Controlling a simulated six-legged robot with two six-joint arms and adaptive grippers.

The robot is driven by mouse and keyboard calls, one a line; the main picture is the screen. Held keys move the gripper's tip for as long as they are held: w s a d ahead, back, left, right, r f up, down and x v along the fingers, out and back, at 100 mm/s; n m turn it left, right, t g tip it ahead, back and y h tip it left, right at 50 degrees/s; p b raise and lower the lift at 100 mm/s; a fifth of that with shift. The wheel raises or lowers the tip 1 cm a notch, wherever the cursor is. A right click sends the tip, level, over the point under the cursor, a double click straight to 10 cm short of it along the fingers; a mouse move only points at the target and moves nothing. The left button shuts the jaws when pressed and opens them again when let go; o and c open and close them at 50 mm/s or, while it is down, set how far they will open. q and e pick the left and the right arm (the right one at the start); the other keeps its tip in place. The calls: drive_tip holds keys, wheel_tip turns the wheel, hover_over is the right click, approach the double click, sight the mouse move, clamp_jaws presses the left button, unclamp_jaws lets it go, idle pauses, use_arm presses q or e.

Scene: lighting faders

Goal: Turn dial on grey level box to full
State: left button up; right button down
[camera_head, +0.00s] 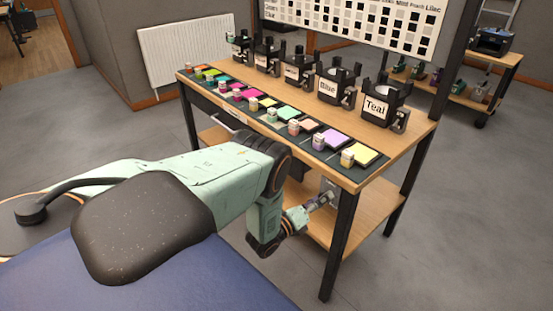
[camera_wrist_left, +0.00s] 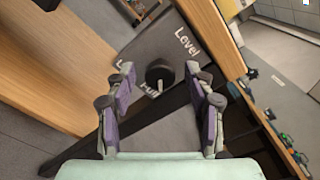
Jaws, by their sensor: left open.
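The grey level box (camera_wrist_left: 185,45) is in the left wrist view, with "Level" in white along its upper right. In the head view the box (camera_head: 331,186) shows as a small grey patch below the tabletop, partly behind my gripper. Its round black dial (camera_wrist_left: 159,71) has a pale mark on its lower side, near the lettering "Full" (camera_wrist_left: 149,87). Other lettering is partly hidden by the left finger. My left gripper (camera_head: 327,198) is open, with its purple-grey fingers on either side of the dial in the wrist view. I cannot tell whether they touch it. My right gripper is out of view.
The wooden table (camera_head: 410,135) stands above the box, with a row of colour swatches and small blocks along its front. Black labelled holders, one reading "Teal" (camera_head: 376,107), stand behind them. A black table leg (camera_head: 340,245) is close to my gripper. Open floor lies at the right.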

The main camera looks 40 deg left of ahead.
use_arm(q)
drive_tip(key=s+n+b, duration=0.4)
drive_tip(key=n+b, duration=0.3)
drive_tip(key=n, duration=0.6)
drive_tip(key=s+n+b, duration=0.4)
drive_tip(key=n+b, duration=0.2)
drive_tip(key=n, duration=0.7)
drive_tip(key=s+d+f+g+p, duration=0.3)
drive_tip(key=s+d+g+p, duration=0.6)
drive_tip(key=s+d, duration=0.15)
drive_tip(key=s+d+r+g+p, duration=0.1)
drive_tip(key=s+g+p, duration=0.2)
drive_tip(key=s, duration=0.4)
drive_tip(key=s+d+r+n+g+p, duration=0.1)
drive_tip(key=s+d+g+p, duration=0.1)
drive_tip(key=s, duration=0.4)
drive_tip(key=shift+s+r+g+p, duration=0.4)
drive_tip(key=shift+g+p, duration=0.2)
drive_tip(key=shift+p, duration=0.1)
